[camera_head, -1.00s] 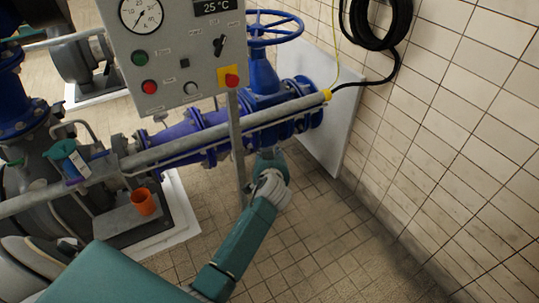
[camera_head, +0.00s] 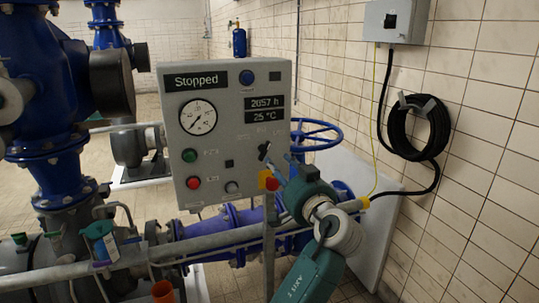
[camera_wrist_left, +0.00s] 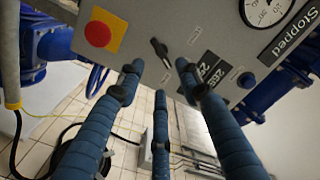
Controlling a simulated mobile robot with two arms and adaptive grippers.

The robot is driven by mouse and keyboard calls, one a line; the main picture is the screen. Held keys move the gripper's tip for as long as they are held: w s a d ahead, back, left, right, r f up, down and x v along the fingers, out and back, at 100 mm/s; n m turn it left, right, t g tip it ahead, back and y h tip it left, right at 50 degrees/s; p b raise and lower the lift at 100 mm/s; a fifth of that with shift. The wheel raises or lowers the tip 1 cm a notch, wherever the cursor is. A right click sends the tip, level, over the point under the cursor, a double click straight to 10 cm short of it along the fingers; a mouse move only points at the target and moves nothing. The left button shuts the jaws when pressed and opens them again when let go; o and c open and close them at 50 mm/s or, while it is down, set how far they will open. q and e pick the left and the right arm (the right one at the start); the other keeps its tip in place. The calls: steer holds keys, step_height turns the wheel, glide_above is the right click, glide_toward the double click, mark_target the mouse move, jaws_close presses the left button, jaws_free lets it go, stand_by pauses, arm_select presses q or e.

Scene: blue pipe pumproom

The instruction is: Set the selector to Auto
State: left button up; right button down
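The grey control panel (camera_head: 222,130) carries a small black selector knob (camera_head: 264,150) at its lower right. The knob also shows in the left wrist view (camera_wrist_left: 160,48), just ahead of my fingertips. It sits at a slant; its position labels are too small to read. My left gripper (camera_head: 280,168) is in front of the panel's lower right, close to the knob. In the left wrist view its blue fingers (camera_wrist_left: 160,68) are spread and empty, with the knob between and beyond the upper tips. Contact with the knob is not visible. My right gripper is out of view.
A red emergency button (camera_head: 272,183) on yellow sits just below the knob. Green (camera_head: 189,155) and red (camera_head: 193,182) buttons are at the panel's left. The display (camera_head: 195,80) reads "Stopped". A blue handwheel (camera_head: 318,134) and the tiled wall (camera_head: 470,180) are to the right.

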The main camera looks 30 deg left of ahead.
mark_target(267, 152)
arm_select(q)
steer(key=p+x, duration=0.2)
steer(key=x, duration=0.5)
steer(key=shift+w+a, duration=0.15)
steer(key=shift+a, duration=0.1)
steer(key=shift+w+a+f+p, duration=0.1)
steer(key=shift+w+a+p, duration=0.2)
steer(key=shift+w+a, duration=0.1)
steer(key=shift+s, duration=0.1)
jaws_close()
